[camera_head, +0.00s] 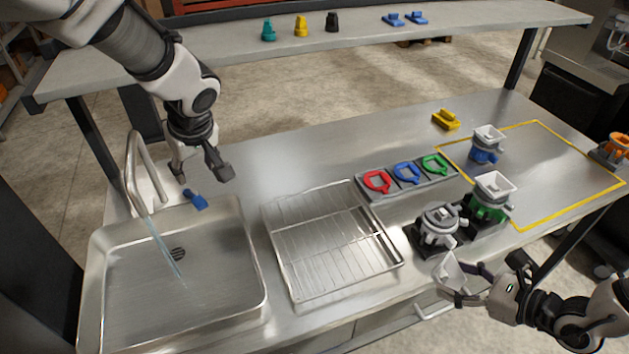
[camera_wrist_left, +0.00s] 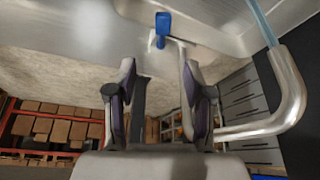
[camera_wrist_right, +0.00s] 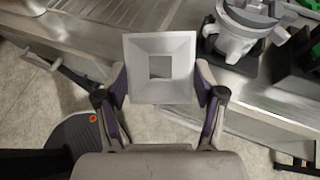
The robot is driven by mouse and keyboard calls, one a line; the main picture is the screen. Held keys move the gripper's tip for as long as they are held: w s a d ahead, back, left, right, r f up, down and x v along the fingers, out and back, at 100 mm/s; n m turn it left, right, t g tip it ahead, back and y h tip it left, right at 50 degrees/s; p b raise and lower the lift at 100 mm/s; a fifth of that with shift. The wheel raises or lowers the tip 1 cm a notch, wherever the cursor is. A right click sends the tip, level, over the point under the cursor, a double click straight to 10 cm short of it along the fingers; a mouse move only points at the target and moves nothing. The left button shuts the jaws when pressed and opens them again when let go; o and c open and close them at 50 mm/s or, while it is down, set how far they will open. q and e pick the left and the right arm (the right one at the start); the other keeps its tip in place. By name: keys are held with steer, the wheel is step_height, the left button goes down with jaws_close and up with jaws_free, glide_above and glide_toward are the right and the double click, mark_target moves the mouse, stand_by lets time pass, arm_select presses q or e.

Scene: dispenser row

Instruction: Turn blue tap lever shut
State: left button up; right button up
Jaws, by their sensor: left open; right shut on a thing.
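The blue tap lever (camera_head: 195,199) stands on the counter by the sink's back edge, right of the curved metal tap (camera_head: 135,165). A thin stream of water (camera_head: 168,252) runs from the tap into the sink. My left gripper (camera_head: 200,170) is open just above and behind the lever. In the left wrist view the lever (camera_wrist_left: 163,28) shows beyond the open fingers (camera_wrist_left: 158,78), with clear space between. My right gripper (camera_wrist_right: 163,95) is shut on a white square hopper (camera_wrist_right: 150,90), held out past the counter's front edge; this hopper (camera_head: 448,272) also shows in the head view.
The sink (camera_head: 254,262) is at the left, a wire drying rack (camera_head: 397,258) in the middle. A grey tray (camera_head: 375,195) holds red, blue and green rings. Dispensers with grey (camera_head: 438,225), green (camera_head: 487,208) and blue (camera_head: 485,155) parts stand right. A raised shelf (camera_head: 200,48) runs behind.

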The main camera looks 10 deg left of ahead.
mark_target(197, 199)
arm_select(q)
steer(key=x, duration=1.1)
steer(key=shift+s, duration=0.1)
steer(key=shift+s+f, duration=0.15)
steer(key=shift+f, duration=0.05)
jaws_close()
